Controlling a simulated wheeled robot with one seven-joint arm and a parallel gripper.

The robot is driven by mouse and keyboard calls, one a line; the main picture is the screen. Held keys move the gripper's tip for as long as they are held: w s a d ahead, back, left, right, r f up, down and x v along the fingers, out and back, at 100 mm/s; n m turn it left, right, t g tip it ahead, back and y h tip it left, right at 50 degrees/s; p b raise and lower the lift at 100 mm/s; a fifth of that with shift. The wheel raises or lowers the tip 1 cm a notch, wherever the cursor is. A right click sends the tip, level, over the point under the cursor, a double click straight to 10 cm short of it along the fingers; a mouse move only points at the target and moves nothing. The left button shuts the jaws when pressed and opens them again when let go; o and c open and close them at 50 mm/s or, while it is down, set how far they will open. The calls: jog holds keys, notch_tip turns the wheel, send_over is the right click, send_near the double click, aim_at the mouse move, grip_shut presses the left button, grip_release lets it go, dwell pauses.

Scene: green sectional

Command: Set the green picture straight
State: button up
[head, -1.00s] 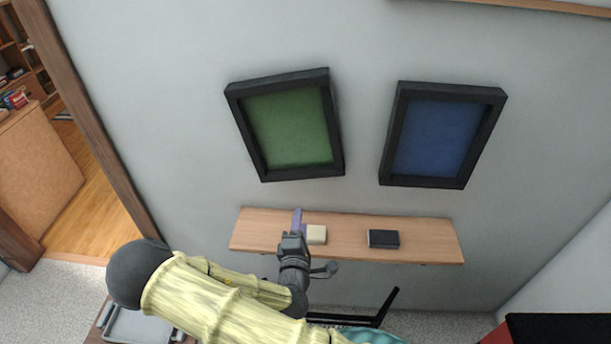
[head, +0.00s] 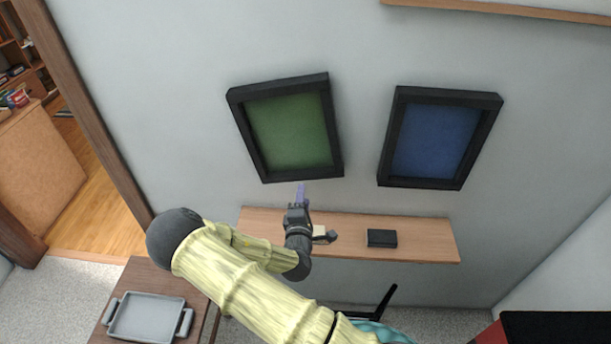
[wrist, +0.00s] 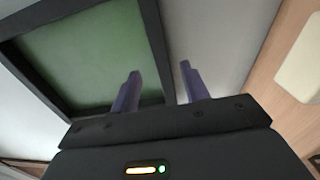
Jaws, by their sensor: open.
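The green picture (head: 290,131) hangs on the wall in a thick black frame. Compared with the blue picture, it looks turned, its top edge rising to the right in the head view. My gripper (head: 301,188) is just below the picture's bottom edge, in front of the wall and above the shelf. In the wrist view the green picture (wrist: 90,50) fills the upper left. My gripper's two purple fingers (wrist: 158,85) are apart with nothing between them, and the frame's edge lies beyond them. I cannot tell whether a finger touches the frame.
A blue picture (head: 436,139) in a black frame hangs to the right. A wooden shelf (head: 345,226) below holds a dark box (head: 381,238) and a cream block (head: 319,231), partly hidden by my gripper. A grey tray (head: 147,316) is on a table at lower left.

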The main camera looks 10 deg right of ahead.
aim_at(306, 178)
jog(key=p+x, duration=0.2)
jog(key=x, duration=0.6)
jog(key=shift+w, duration=0.15)
jog(key=shift+f, duration=0.1)
grip_shut()
